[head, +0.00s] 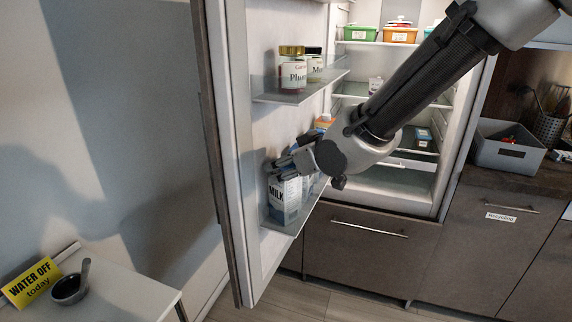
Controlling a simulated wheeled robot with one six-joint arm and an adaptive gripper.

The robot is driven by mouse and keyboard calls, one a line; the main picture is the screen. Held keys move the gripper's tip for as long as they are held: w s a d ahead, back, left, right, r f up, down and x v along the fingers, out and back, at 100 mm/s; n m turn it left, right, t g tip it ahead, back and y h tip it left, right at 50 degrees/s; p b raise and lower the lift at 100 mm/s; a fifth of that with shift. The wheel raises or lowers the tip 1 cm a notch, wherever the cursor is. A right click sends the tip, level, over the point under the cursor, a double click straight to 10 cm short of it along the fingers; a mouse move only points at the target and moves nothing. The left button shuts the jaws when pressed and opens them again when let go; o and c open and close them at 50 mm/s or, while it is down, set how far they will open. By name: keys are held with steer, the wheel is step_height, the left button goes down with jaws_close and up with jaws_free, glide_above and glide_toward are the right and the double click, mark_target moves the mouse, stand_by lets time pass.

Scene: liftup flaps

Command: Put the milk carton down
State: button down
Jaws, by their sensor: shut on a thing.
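The milk carton (278,203), blue and white with "MILK" on its side, is upright at the lower shelf of the open fridge door. My gripper (281,170) is shut on the top part of the carton. The carton's base is at the level of the door shelf (283,227); I cannot tell for sure whether it rests on it. My gripper and wrist hide the carton's top and part of the things behind it.
Jars (292,68) stand on the upper door shelf. The fridge door (238,150) is open at left. Coloured tubs (399,33) sit inside the fridge. A grey bin (508,152) stands on the right counter. A yellow sign (31,283) and a dark bowl (70,289) are at lower left.

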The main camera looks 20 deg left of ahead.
steer(key=shift+f, duration=0.1)
steer(key=c, duration=0.6)
jaws_free()
steer(key=shift+o, duration=0.2)
steer(key=shift+s+d+r, duration=0.15)
steer(key=shift+d+r, duration=0.1)
steer(key=shift+r, duration=0.05)
steer(key=v, duration=1.1)
steer(key=shift+d+r, duration=0.15)
